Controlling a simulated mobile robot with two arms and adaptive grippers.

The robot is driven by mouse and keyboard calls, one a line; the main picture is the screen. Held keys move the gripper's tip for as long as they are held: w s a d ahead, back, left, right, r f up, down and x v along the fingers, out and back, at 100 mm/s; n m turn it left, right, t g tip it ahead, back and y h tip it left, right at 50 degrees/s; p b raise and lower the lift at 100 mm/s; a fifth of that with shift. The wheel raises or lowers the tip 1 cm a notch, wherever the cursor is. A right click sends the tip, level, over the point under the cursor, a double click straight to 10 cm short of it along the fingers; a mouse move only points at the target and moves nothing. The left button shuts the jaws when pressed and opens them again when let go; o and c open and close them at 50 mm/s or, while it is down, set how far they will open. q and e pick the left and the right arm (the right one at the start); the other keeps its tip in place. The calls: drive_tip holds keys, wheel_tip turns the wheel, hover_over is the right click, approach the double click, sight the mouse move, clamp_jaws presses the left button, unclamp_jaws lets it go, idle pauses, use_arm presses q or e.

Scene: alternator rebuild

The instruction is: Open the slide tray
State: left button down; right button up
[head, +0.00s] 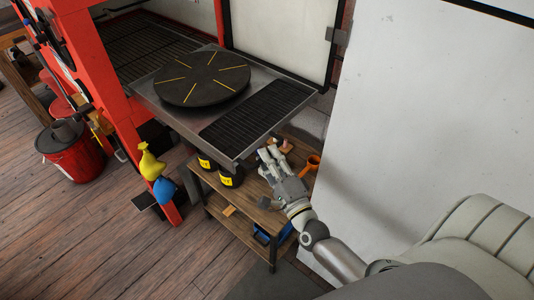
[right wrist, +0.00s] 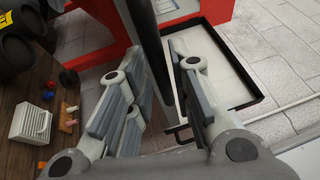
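The slide tray (head: 180,119) is a grey metal tray that extends out of the red-framed cabinet. It carries a round black turntable (head: 203,78) with yellow lines and a dark slatted grate (head: 258,111). My right gripper (head: 268,156) is just beyond the tray's near right edge, its fingers pointing toward it. In the right wrist view its fingers (right wrist: 158,75) stand apart, with a dark bar (right wrist: 148,40) passing between them. I cannot tell whether they touch the bar. A black bracket-like handle (right wrist: 178,132) shows near the right finger. My left gripper is not in view.
The red cabinet frame (head: 95,75) rises at left. A white wall panel (head: 430,100) is close at right. Wooden floor is open at left.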

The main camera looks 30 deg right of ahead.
drive_tip(key=s+f, duration=0.1)
drive_tip(key=s, duration=0.9)
drive_tip(key=shift+a+f, duration=0.25)
drive_tip(key=shift+f, duration=0.15)
drive_tip(key=s+a+f+n+g+y, duration=0.1)
drive_tip(key=s+f+n+g, duration=0.25)
drive_tip(key=f, duration=0.75)
drive_tip(key=s+a+f+n+g, duration=0.1)
drive_tip(key=s+f+n+g, duration=0.3)
drive_tip(key=f, duration=0.7)
drive_tip(key=a+f+n+g+y, duration=0.15)
drive_tip(key=f+n, duration=0.35)
drive_tip(key=f, duration=0.6)
drive_tip(key=s+f+n+g, duration=0.4)
drive_tip(key=s+f, duration=0.4)
drive_tip(key=s, duration=0.3)
drive_tip(key=s+d+f+n+g+h, duration=0.1)
drive_tip(key=s+f+n+g, duration=0.4)
drive_tip(key=s+f, duration=0.4)
drive_tip(key=s+g, duration=0.1)
drive_tip(key=s, duration=0.2)
drive_tip(key=shift+s, duration=0.25)
drive_tip(key=shift+w+f+n+h, duration=0.1)
drive_tip(key=shift+n+h, duration=0.15)
